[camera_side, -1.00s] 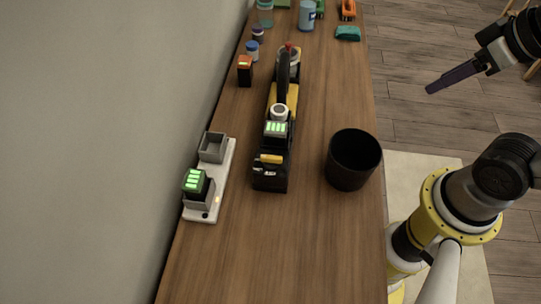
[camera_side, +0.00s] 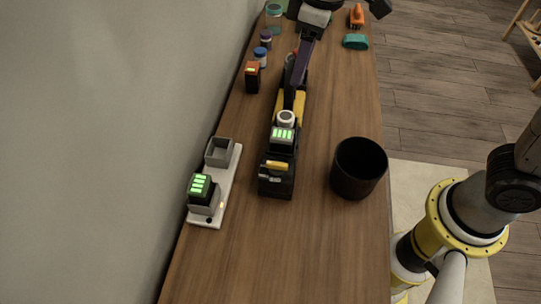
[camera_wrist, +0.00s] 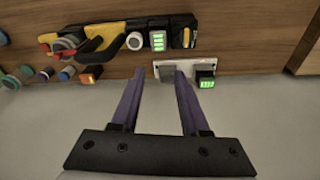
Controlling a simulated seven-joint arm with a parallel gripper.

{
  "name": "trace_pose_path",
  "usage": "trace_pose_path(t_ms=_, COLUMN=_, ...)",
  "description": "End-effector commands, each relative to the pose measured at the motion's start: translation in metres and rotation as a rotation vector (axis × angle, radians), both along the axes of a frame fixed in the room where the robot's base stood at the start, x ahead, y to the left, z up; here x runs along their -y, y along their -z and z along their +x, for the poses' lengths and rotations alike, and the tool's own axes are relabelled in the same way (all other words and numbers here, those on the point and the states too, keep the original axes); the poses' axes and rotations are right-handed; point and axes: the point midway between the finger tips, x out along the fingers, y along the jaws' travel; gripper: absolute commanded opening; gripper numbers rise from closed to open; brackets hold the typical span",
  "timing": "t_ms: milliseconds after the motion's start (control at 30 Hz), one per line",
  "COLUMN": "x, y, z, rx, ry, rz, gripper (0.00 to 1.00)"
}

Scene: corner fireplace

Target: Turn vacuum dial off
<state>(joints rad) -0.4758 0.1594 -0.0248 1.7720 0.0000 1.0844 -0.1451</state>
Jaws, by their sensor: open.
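The black and yellow vacuum (camera_side: 278,168) lies lengthwise along the wooden table. Its round pale dial (camera_side: 286,117) sits on top, beside a battery (camera_side: 283,136) with green lit bars. In the wrist view the dial (camera_wrist: 135,41) is seen beyond my left finger's tip, with the green-lit battery (camera_wrist: 158,41) to its right. My gripper (camera_side: 297,78) is over the far part of the vacuum in the side view, hiding some of it. Its purple fingers (camera_wrist: 157,74) are apart with nothing between them. The dial looks clear of the fingers. Its setting is too small to read.
A white charger (camera_side: 228,180) with one green-lit battery and an empty grey socket stands left of the vacuum, near the wall. A black bin (camera_side: 358,168) stands to the right. An orange-topped box (camera_side: 252,77) and small jars are farther back. The near table is clear.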

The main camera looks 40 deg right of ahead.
Motion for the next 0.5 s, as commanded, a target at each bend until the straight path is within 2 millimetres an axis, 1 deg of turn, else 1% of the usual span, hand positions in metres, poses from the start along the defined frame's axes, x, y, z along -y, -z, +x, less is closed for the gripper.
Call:
trace_pose_path(t_ms=33, x=-0.020, y=0.016, z=0.003, rx=-0.031, ry=-0.039, rz=-0.017, gripper=0.45)
trace_pose_path(t_ms=100, x=-0.040, y=0.033, z=0.004, rx=-0.061, ry=-0.080, rz=-0.035, gripper=0.45)
trace_pose_path(t_ms=200, x=-0.060, y=0.055, z=0.000, rx=-0.098, ry=-0.125, rz=-0.059, gripper=0.45)
trace_pose_path(t_ms=300, x=-0.070, y=0.070, z=-0.008, rx=-0.127, ry=-0.155, rz=-0.079, gripper=0.45)
trace_pose_path(t_ms=333, x=-0.073, y=0.072, z=-0.009, rx=-0.131, ry=-0.161, rz=-0.081, gripper=0.45)
trace_pose_path(t_ms=433, x=-0.075, y=0.076, z=-0.012, rx=-0.130, ry=-0.167, rz=-0.082, gripper=0.45)
trace_pose_path(t_ms=500, x=-0.074, y=0.084, z=-0.012, rx=-0.131, ry=-0.166, rz=-0.082, gripper=0.45)
